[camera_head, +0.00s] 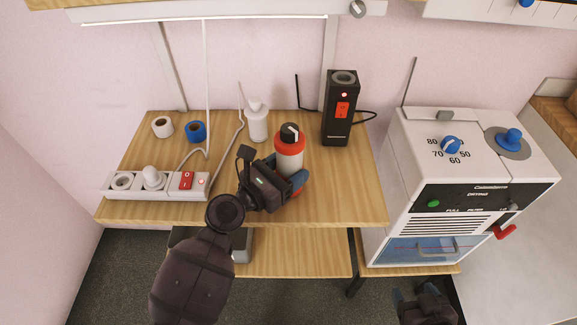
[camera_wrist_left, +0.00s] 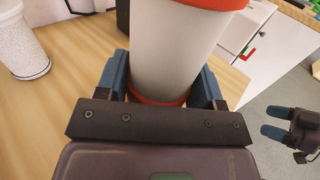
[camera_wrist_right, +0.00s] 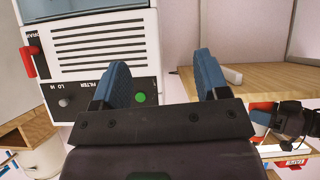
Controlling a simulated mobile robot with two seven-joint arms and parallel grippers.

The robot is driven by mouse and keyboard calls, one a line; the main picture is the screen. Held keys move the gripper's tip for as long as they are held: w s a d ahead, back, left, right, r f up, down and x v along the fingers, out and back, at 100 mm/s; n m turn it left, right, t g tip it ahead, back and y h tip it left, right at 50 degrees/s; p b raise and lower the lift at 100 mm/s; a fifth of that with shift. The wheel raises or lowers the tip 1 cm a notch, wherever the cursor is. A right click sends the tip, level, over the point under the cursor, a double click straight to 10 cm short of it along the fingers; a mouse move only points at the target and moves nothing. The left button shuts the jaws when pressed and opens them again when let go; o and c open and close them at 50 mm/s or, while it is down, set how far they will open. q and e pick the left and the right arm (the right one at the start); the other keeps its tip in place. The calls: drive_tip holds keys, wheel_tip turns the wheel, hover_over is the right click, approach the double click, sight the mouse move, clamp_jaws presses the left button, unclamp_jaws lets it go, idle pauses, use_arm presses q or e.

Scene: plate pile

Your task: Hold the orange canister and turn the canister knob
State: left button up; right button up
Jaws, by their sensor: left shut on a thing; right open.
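The orange canister (camera_head: 289,158) has a white body with orange-red bands and stands upright near the table's front edge. Its black knob (camera_head: 290,132), with a white mark, is on top. My left gripper (camera_head: 284,182) is shut around the lower body; in the left wrist view the canister (camera_wrist_left: 172,55) sits between both blue fingers, its top out of frame. My right gripper (camera_wrist_right: 163,80) is open and empty. It is low in front of the drying machine, away from the canister, and shows at the right of the left wrist view (camera_wrist_left: 278,130).
The wooden table (camera_head: 240,211) also holds a white bottle (camera_head: 257,122), a black device (camera_head: 341,110), two tape rolls (camera_head: 196,131) and a power strip (camera_head: 184,194). The white drying machine (camera_head: 402,150) stands to the right. The table's front right is clear.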

drive_tip(key=shift+s, duration=0.1)
drive_tip(key=shift+s+d+f, duration=0.1)
drive_tip(key=shift+s+f, duration=0.2)
drive_tip(key=shift+f, duration=0.1)
drive_tip(key=shift+s, duration=0.1)
